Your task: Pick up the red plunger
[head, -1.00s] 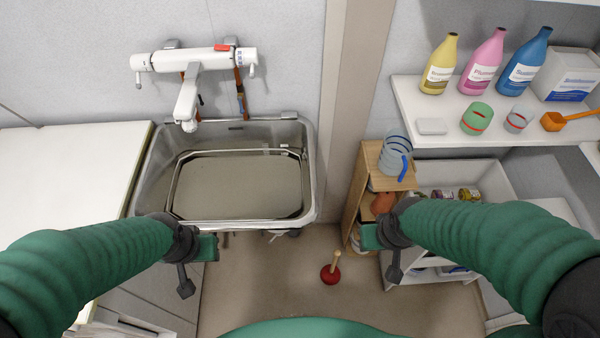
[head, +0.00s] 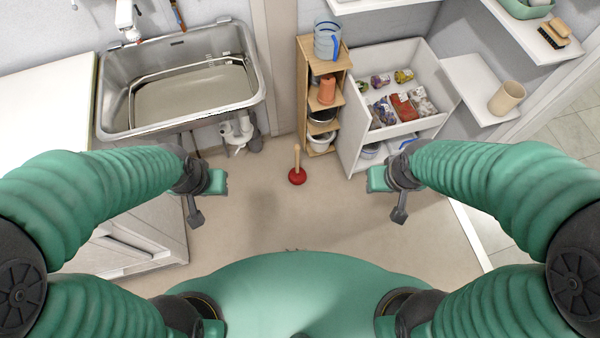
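The red plunger (head: 297,176) stands upright on the floor, red cup down and wooden handle up, in the middle of the head view. My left gripper (head: 216,182) is in the air to the left of the plunger. My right gripper (head: 378,180) is in the air to the right of it. Both are apart from the plunger, and nothing shows held in either. I cannot tell from this angle whether their fingers are open or shut.
A metal washtub basin (head: 255,95) is at the back left, with drain pipes (head: 238,130) below. A wooden shelf (head: 304,62) and a white cabinet with an open drawer (head: 440,85) stand behind the plunger to the right. The floor (head: 265,215) around the plunger is clear.

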